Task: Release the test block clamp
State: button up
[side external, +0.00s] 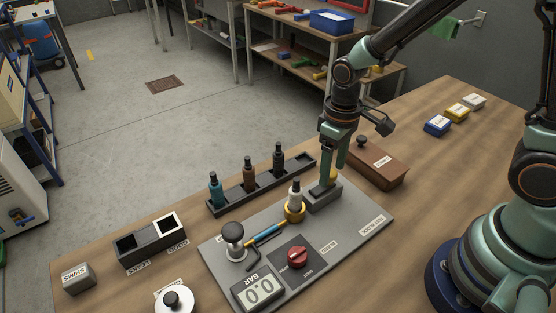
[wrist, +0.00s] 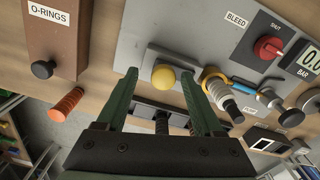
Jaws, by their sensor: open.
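The test block (side external: 322,200) is a grey block on the grey plate (side external: 350,222), with a yellow round knob (side external: 333,177) on top, probably the clamp. In the wrist view the block (wrist: 147,62) and knob (wrist: 163,77) show ahead. My gripper (side external: 331,180) is open and points down over the block. In the wrist view, my two green fingers (wrist: 160,80) stand one on each side of the knob, with gaps; I cannot tell whether the tips are level with it. A white fitting (side external: 296,193) stands upright in a yellow ring (side external: 294,212) beside the block.
A blue-yellow hose piece (side external: 265,235), black-topped post (side external: 233,236), red knob (side external: 298,257) and BAR gauge (side external: 258,289) share the plate. A rack (side external: 262,185) of several bottles stands behind. The brown O-RINGS box (side external: 381,168) is close right of my gripper.

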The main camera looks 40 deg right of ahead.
aim_at(335, 171)
notch_tip(335, 171, up, 12)
dwell(0.5)
jog(key=shift+d+r, duration=0.1)
jog(key=s+d+r+m+t, duration=0.3)
jog(key=s+d+r+t, duration=0.1)
jog(key=d+r+t, duration=0.1)
jog(key=shift+s+d+t, duration=0.2)
jog(key=shift+d+t, duration=0.1)
jog(key=shift+d, duration=0.45)
